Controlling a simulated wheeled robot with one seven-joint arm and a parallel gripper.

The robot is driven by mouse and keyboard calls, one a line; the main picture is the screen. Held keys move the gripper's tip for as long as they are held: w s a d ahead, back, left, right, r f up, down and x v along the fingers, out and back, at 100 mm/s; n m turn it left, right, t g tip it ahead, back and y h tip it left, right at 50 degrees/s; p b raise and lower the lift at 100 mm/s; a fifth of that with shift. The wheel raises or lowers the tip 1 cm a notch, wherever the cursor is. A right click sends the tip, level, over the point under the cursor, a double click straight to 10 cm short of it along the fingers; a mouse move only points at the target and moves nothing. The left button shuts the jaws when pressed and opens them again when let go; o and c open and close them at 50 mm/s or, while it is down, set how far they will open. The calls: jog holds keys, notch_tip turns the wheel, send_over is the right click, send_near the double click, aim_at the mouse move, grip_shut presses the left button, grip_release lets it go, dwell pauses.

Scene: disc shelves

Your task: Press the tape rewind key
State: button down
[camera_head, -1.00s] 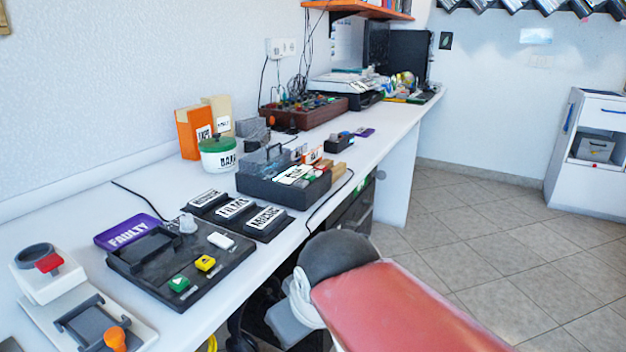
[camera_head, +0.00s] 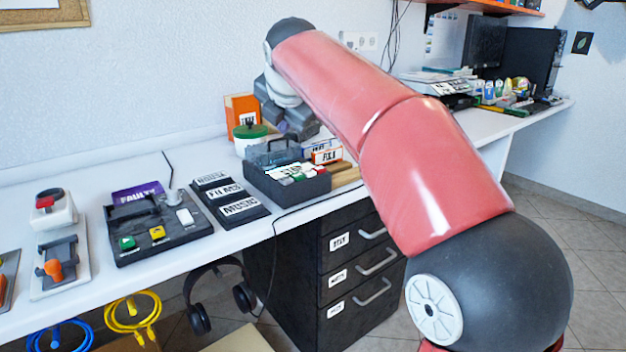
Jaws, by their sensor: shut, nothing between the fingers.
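The black tape deck (camera_head: 170,250) lies on the white bench at the left. It carries a green key (camera_head: 127,242) with a light mark, a yellow key (camera_head: 157,232) with a small dark mark and a white key (camera_head: 184,216). The marks are too small to tell for sure which key is rewind. My gripper (camera_head: 298,128) is shut and empty. It is above the bench near the black box of tapes, to the right of and behind the deck, apart from the keys. My arm partly hides its shape.
A purple FAULTY tray (camera_head: 138,191) sits behind the deck. FILMS and MUSIC plates (camera_head: 228,195) lie between the deck and the black tape box (camera_head: 290,187). A white device with a red button (camera_head: 54,211) stands left. A green-lidded jar (camera_head: 249,131) stands behind the box.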

jog(key=shift+w+r+n, duration=0.1)
jog(key=shift+w+n, duration=0.1)
jog(key=shift+n, duration=0.1)
jog(key=b, duration=0.8)
send_over(286, 181)
notch_tip(286, 181, down, 8)
jog(key=shift+f+b, duration=0.4)
jog(key=shift+b, duration=0.05)
dwell(1.4)
jog(key=shift+f, duration=0.4)
